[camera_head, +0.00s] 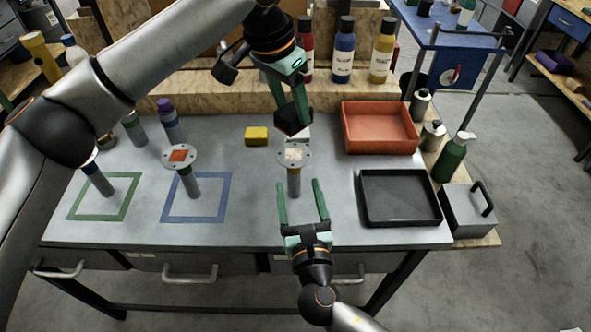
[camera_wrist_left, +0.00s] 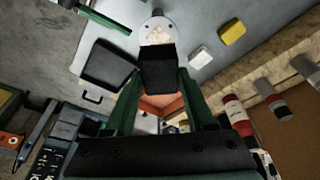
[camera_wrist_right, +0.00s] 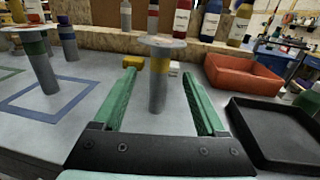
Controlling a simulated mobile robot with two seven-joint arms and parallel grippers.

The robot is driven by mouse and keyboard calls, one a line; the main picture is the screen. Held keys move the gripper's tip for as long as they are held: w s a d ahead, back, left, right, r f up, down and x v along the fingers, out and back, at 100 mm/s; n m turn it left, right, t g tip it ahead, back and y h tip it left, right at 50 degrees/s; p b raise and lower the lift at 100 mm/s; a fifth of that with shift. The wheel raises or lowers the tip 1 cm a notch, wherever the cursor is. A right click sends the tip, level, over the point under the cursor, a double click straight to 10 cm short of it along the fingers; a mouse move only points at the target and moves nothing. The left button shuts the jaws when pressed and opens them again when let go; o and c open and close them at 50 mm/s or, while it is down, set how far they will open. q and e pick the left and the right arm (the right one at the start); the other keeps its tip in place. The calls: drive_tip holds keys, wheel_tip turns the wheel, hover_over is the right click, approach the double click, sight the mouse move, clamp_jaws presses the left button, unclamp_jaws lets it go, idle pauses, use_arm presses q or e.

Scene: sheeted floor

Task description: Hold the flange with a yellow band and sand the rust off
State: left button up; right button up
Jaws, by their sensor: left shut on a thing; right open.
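The flange with a yellow band (camera_head: 294,181) stands upright on the grey table; a pale, speckled patch shows on its disc. The yellow band (camera_wrist_right: 160,67) shows below the disc in the right wrist view. My right gripper (camera_head: 302,190) is open, its fingers reaching forward on either side of the stem, apart from it. My left gripper (camera_head: 297,98) is shut on a black block (camera_wrist_left: 158,72) and holds it above and just behind the disc. The flange disc (camera_wrist_left: 157,25) also shows beyond the block in the left wrist view.
Another flange (camera_head: 180,154) with an orange-red patch stands in a blue square; a third stem (camera_head: 98,180) is in a green square. A yellow block (camera_head: 256,136) lies behind. An orange tray (camera_head: 347,136) and black tray (camera_head: 364,208) are at right. Bottles line the back.

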sight(292, 155)
drive_tip(key=w, duration=0.3)
drive_tip(key=w+a, duration=0.1)
drive_tip(key=w, duration=0.6)
drive_tip(key=shift+w+a, duration=0.2)
drive_tip(key=shift+w, duration=0.05)
clamp_jaws()
idle(0.4)
